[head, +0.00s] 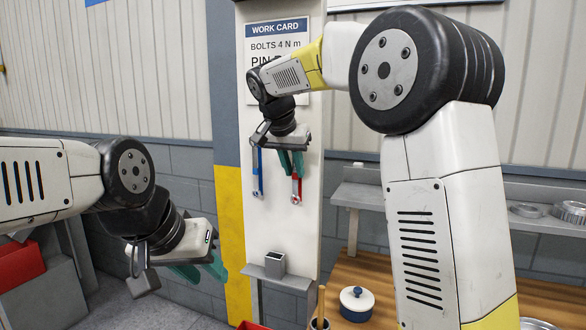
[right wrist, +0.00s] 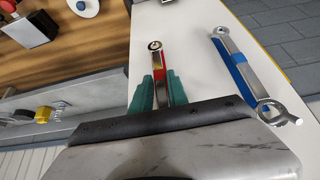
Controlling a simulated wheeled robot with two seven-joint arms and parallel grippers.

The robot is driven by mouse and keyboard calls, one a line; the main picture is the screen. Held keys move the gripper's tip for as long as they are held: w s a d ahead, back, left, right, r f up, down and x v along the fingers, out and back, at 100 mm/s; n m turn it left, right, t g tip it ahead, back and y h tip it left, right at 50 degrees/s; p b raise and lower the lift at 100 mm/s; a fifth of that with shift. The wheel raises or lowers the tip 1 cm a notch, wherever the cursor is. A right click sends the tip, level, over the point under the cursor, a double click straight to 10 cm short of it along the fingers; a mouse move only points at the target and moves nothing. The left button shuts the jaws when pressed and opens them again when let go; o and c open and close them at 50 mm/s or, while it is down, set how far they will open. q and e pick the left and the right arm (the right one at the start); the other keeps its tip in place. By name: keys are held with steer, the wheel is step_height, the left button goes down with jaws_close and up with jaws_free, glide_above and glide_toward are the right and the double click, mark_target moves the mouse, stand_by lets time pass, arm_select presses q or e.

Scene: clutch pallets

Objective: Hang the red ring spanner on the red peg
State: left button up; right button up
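The red ring spanner (head: 297,188) is upright in front of the white board, its lower end showing below my right gripper (head: 291,162). In the right wrist view the spanner (right wrist: 160,68) lies between the teal fingertips (right wrist: 160,92), which press in on both sides. Its lower ring shows; its upper end is hidden behind the gripper body. I cannot see the red peg, so I cannot tell whether the spanner touches it. My left gripper (head: 202,270) is empty at the lower left, its teal fingers apart.
A blue spanner (head: 257,181) hangs beside the red one; its upper ring is around a pale peg (right wrist: 297,121). A grey box (head: 275,264) stands on a small shelf below. A wooden bench with a white-and-blue pot (head: 356,302) is at the lower right.

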steer(key=o, duration=0.3)
steer(key=shift+r, duration=0.1)
steer(key=v, duration=0.7)
steer(key=s+d+f+n+g+y, duration=0.1)
steer(key=s+d+f+n+y, duration=0.2)
steer(key=s+d, duration=0.65)
steer(key=s+d+f+n, duration=0.1)
steer(key=s+d+f, duration=0.1)
steer(key=s+f, duration=0.4)
steer(key=s+d+f+n+t+y, duration=0.1)
steer(key=s+d+f, duration=0.2)
steer(key=s+f, duration=0.4)
steer(key=s, duration=0.3)
steer(key=shift+s+y, duration=0.3)
steer(key=shift+d+f, duration=0.15)
steer(key=shift+d, duration=0.05)
